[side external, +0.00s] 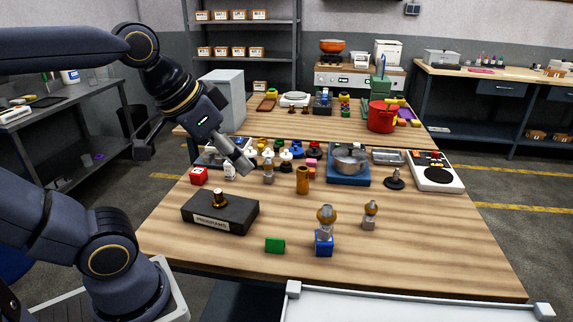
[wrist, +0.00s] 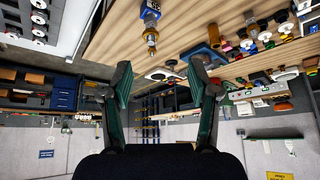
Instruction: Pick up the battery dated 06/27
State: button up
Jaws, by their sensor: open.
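No battery with a readable 06/27 date shows; print on the small things is too small to read. My gripper (side external: 195,160) is open and empty above the left side of the wooden table (side external: 400,255). Its two spread fingers also show in the wrist view (wrist: 160,76), with nothing between them. I cannot tell whether any of the small items behind the finger is a battery.
A black "PROGRAMS" box (side external: 232,212) with a brass knob stands front left. A green block (side external: 275,245), a blue block (side external: 324,243) under a rounded knob, and a brown cylinder (side external: 303,180) stand nearby. A pot (side external: 350,158) sits on a blue base. The front right is clear.

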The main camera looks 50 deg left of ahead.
jog(key=w+a+r+n, duration=0.1)
jog(key=w+a+r, duration=0.35)
jog(key=w, duration=0.25)
jog(key=w+a+n+g+y, duration=0.2)
jog(key=w+a+n, duration=0.1)
jog(key=w+a, duration=0.8)
jog(key=n+g+h, duration=0.1)
jog(key=n+g, duration=0.2)
jog(key=n, duration=0.1)
send_over(230, 170)
notch_tip(230, 170, down, 18)
jog(key=r, duration=0.1)
jog(key=f, duration=0.7)
jog(key=a+f, duration=0.1)
jog(key=f, duration=0.3)
jog(key=shift+w+a+f, duration=0.1)
jog(key=shift+w, duration=0.1)
jog(key=f, duration=0.5)
jog(key=shift+w+a+f, duration=0.2)
jog(key=shift+a+f, duration=0.15)
jog(key=shift+f, duration=0.05)
